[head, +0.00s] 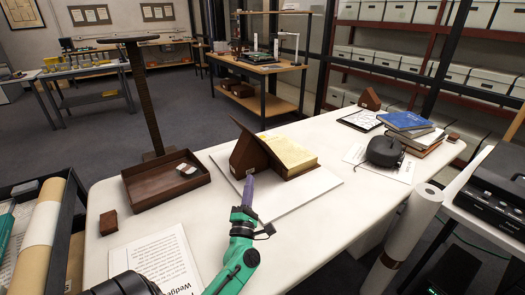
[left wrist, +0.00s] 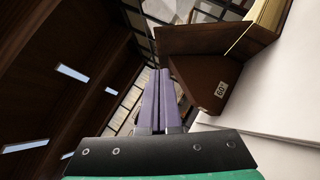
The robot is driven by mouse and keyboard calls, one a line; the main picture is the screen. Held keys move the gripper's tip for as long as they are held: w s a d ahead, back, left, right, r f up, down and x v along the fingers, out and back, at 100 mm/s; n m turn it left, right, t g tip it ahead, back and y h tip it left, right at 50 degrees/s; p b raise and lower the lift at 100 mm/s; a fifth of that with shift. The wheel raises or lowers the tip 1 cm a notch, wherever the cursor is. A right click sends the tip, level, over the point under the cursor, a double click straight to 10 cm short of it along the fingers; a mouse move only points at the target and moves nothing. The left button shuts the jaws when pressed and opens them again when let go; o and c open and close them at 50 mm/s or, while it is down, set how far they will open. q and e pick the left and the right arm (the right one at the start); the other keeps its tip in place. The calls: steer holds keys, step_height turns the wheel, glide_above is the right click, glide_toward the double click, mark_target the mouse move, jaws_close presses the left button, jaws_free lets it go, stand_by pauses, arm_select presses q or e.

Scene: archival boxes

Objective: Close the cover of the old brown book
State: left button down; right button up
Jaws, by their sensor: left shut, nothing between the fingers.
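The old brown book (head: 290,153) lies open on a white board, its yellowish page block facing up on the right. Its brown cover (head: 252,133) stands tilted up at the left, by a dark brown wedge (head: 246,158). In the left wrist view, the cover (left wrist: 200,40) shows above the wedge (left wrist: 208,84), which has a white label. I cannot tell whether cover and wedge touch. My left gripper (head: 248,182), with purple fingers, is shut and empty just in front of the wedge. Its fingers (left wrist: 160,88) show left of the wedge in the wrist view. My right gripper is out of view.
A brown tray (head: 135,195) with a small item inside stands left of the white board (head: 325,183). A small brown block (head: 108,222) and a printed sheet (head: 160,262) lie nearer. A dark rounded object (head: 384,151) and stacked books (head: 408,121) are at the right.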

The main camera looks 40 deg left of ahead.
arm_select(q)
steer(key=p, duration=0.2)
glide_toward(263, 143)
steer(key=a, duration=0.3)
steer(key=w+r, duration=0.2)
steer(key=w, duration=0.1)
steer(key=shift+r+p, duration=0.2)
steer(key=shift+p, duration=0.1)
steer(key=shift+w+d+r, duration=0.2)
steer(key=shift+w+d, duration=0.1)
steer(key=shift+w, duration=0.15)
